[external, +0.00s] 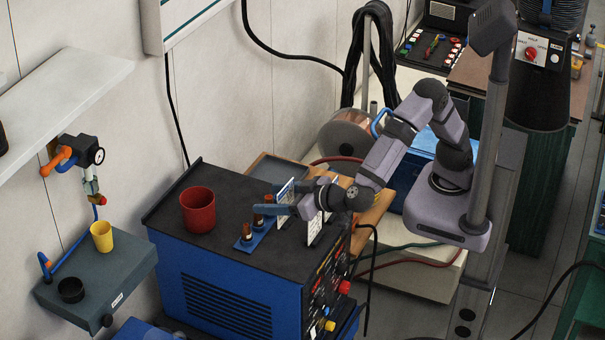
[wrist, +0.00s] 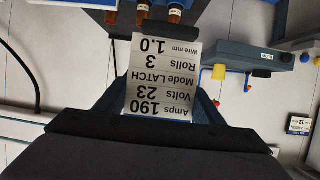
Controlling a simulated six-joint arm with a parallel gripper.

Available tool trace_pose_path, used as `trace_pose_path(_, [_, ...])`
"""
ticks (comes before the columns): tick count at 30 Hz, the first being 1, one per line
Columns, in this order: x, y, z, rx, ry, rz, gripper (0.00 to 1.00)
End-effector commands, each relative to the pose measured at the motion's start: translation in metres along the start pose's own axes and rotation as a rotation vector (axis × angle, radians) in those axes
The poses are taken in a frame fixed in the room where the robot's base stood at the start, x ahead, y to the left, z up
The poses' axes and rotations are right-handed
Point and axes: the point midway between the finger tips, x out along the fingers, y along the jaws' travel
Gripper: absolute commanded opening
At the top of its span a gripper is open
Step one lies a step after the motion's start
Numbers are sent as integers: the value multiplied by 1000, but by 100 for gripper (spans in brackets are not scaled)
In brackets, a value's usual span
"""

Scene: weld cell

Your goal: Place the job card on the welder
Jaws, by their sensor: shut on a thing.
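My gripper (external: 279,200) is shut on the job card (external: 286,206), a white card with black print, above the top of the welder. In the wrist view the job card (wrist: 161,80) sits between the fingers, its text upside down: Amps 190, Volts 23, Mode LATCH, Rolls 3, Wire mm 1.0. The welder (external: 228,284) is a blue box with a dark top and a front panel of knobs at the right. In the external view I cannot tell whether the card's lower edge touches the welder top.
A red cup (external: 198,209) stands on the welder's left part. A blue holder (external: 245,246) with brown-tipped pieces stands close to the card. Another pale printed piece (external: 314,229) shows below my gripper. A yellow cup (external: 102,236) stands on a grey shelf at left.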

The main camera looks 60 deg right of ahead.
Motion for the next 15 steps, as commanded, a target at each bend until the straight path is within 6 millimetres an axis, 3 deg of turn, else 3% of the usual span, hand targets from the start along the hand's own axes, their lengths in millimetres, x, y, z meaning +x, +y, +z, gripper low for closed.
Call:
trace_pose_path(6, [-29,-16,22,-14,0,-32,38])
trace_pose_path(15, [-31,-18,33,-18,0,-36,38])
